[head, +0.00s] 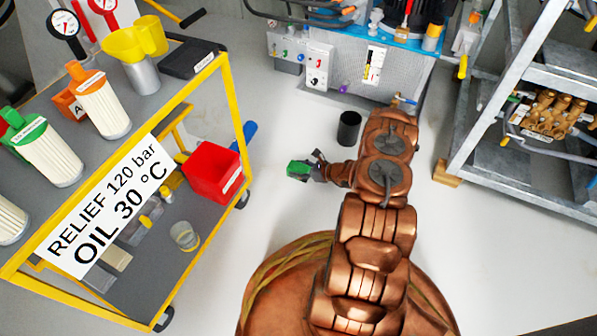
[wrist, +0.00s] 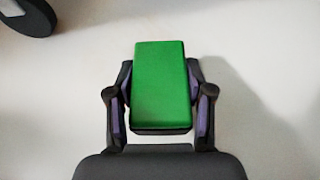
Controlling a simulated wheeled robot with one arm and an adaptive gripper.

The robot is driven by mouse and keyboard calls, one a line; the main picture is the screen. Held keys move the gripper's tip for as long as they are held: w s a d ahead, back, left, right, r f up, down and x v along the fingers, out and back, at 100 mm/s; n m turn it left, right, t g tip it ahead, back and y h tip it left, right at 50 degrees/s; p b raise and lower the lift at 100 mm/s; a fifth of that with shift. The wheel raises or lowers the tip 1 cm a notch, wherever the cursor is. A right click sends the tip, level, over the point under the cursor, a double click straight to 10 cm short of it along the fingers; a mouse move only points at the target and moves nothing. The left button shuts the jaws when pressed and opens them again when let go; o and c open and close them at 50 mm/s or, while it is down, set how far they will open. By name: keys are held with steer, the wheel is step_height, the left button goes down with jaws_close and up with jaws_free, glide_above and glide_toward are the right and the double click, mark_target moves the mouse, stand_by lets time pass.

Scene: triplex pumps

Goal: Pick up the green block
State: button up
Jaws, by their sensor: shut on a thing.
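The green block (wrist: 161,85) is between the two fingers of my gripper (wrist: 161,108) in the wrist view. My gripper is shut on it, with a dark finger on each side. In the head view the green block (head: 299,168) shows at the tip of my gripper (head: 312,170), to the left of my copper-coloured arm. Pale floor lies around and behind the block in the wrist view. The head view does not show clearly how high the block is above the floor.
A yellow-framed cart (head: 243,160) with filters, a red bin (head: 212,172) and a sign (head: 100,205) stands at left. A black cylinder (head: 349,128) stands on the floor near the pump unit (head: 345,70). A metal rack (head: 500,90) is at right. Floor between cart and arm is clear.

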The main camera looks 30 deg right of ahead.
jaws_close()
